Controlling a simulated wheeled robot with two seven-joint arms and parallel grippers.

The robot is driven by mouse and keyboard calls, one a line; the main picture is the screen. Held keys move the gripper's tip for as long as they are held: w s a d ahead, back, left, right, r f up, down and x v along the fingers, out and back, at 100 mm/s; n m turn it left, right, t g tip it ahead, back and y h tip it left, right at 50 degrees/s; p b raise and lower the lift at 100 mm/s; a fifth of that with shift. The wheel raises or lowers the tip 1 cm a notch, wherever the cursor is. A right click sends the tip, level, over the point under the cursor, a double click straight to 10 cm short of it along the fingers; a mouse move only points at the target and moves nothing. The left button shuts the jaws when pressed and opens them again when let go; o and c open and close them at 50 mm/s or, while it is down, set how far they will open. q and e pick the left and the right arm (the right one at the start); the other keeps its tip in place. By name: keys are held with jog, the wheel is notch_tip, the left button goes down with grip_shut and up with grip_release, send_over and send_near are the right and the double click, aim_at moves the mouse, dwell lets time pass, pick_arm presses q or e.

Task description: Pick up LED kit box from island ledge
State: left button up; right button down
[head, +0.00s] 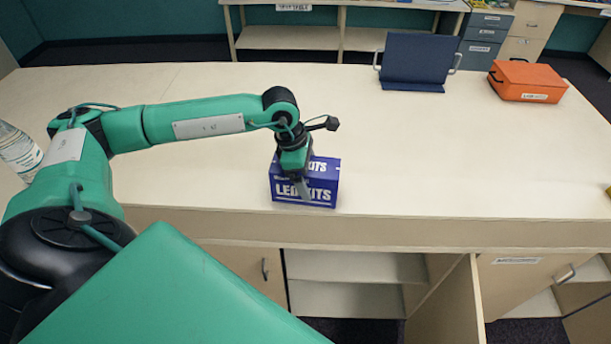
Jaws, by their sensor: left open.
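The LED kit box (322,193) is blue with white "KITS" lettering. It stands on the island ledge (420,170), close to the front edge. My left gripper (303,188) is open and points down at the box from above. One finger shows in front of the box's front face, and the gripper covers part of the lettering. The other finger is hidden, and I cannot tell whether the gripper touches the box. My right gripper is not in view.
An orange case (527,81) and a dark blue panel with side handles (418,60) stand at the back right. A bottle (18,150) is at the left edge. Below the ledge are open shelves (350,267) and a cabinet door (447,312) that stands open. The ledge right of the box is clear.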

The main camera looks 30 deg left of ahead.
pick_arm(q)
jog(key=shift+c, duration=0.2)
jog(key=c, duration=1.1)
jog(key=shift+c, duration=0.6)
jog(key=shift+r, duration=0.15)
